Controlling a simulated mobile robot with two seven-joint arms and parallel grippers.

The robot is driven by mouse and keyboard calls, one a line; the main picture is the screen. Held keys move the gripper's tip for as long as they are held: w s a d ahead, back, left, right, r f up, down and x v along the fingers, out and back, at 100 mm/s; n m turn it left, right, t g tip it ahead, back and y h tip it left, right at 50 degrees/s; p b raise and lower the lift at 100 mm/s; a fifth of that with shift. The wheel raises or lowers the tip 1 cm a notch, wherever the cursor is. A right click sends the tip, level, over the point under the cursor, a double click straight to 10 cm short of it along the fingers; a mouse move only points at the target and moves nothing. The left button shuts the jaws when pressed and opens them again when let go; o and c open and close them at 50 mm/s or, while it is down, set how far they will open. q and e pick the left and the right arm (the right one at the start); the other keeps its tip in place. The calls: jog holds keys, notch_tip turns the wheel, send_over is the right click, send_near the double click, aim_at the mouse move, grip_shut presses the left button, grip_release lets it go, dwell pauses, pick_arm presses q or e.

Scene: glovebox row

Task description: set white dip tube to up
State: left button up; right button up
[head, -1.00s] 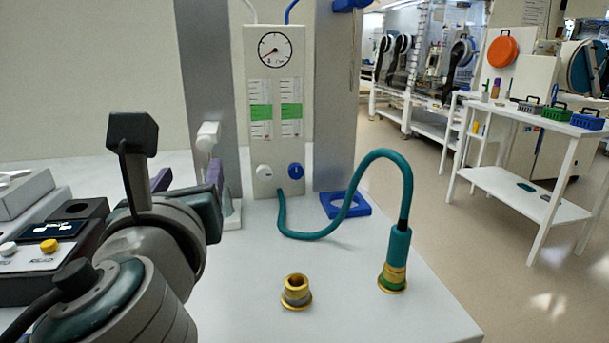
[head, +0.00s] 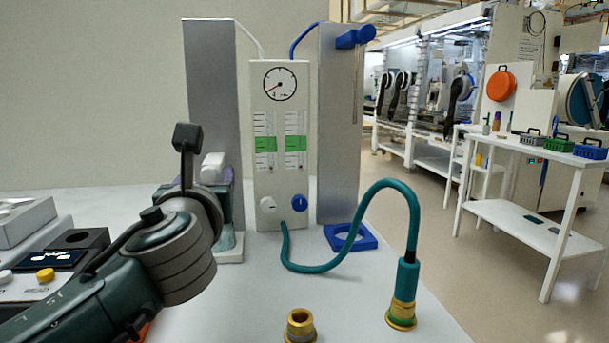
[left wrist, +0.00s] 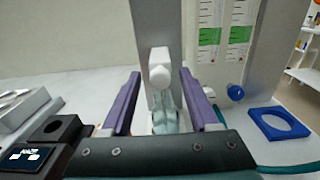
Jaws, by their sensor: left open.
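The white dip tube's white holder (head: 213,167) sits low on the left grey post (head: 212,100). In the left wrist view the white holder (left wrist: 160,68) has a rounded knob facing me, with a pale, glassy vessel (left wrist: 165,112) below it. My left gripper (left wrist: 160,78) is open, with one purple finger on each side of the holder and a gap to both. In the head view my left wrist and arm cover most of the gripper and part of the post's foot. My right gripper is in neither view.
A blue holder (head: 355,37) sits high on the right grey post (head: 338,120), above a blue ring base (head: 368,238). The gauge panel (head: 280,185) stands between the posts. A teal hose (head: 413,215), a brass fitting (head: 300,325) and a dark device (head: 62,262) are on the bench.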

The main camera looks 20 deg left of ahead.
pick_arm(q)
jog(key=shift+c, duration=0.3)
grip_shut()
dwell(1.0)
